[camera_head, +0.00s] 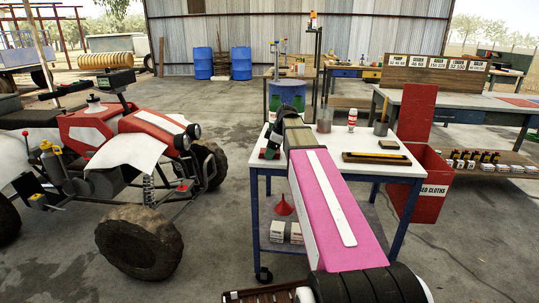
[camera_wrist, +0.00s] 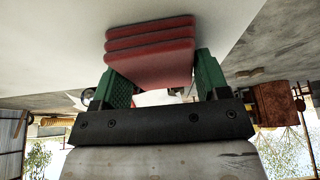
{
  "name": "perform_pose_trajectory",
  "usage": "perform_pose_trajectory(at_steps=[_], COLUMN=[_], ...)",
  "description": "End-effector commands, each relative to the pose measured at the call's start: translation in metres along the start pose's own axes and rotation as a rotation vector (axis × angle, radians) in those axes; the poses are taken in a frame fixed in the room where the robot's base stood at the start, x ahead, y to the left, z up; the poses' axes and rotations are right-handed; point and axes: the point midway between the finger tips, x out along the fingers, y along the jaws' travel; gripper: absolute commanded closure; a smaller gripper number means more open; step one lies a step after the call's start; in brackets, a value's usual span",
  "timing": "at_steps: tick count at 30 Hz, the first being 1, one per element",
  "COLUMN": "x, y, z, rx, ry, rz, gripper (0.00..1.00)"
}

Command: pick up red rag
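The red rag (camera_wrist: 150,48) is a folded stack of several layers. It shows in the wrist view against the white tabletop, which fills the top of that upside-down picture. The two green fingers of my gripper (camera_wrist: 160,75) are wide apart, one on each side of the rag. I cannot tell whether they touch it. In the head view my gripper (camera_head: 269,144) is low over the left part of the white worktable (camera_head: 345,138).
A red cloths bin (camera_head: 418,187) stands right of the table. A red-and-white quad vehicle (camera_head: 130,135) stands left, with floor between.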

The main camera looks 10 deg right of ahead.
Motion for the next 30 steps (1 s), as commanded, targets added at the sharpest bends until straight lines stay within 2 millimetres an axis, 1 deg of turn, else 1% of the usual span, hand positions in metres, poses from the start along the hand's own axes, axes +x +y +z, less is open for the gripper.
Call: perform_pose_trajectory(at_steps=[1, 2, 11, 17, 20, 25, 27, 30], x=[0.000, 0.000, 0.000, -0.007, -0.017, -0.043, -0.057, -0.076], y=[0.000, 0.000, 0.000, 0.000, 0.000, 0.001, -0.015, -0.031], z=[0.000, 0.000, 0.000, -0.003, -0.007, -0.018, -0.007, 0.003], rx=[0.000, 0.000, 0.000, -0.001, -0.001, -0.001, 0.002, 0.001], ry=[0.000, 0.000, 0.000, 0.000, 0.000, 0.000, 0.000, 0.000], rz=[0.000, 0.000, 0.000, 0.000, 0.000, 0.001, 0.003, 0.003], gripper=[0.50, 0.58, 0.58, 0.58, 0.58, 0.58, 0.58, 0.58])
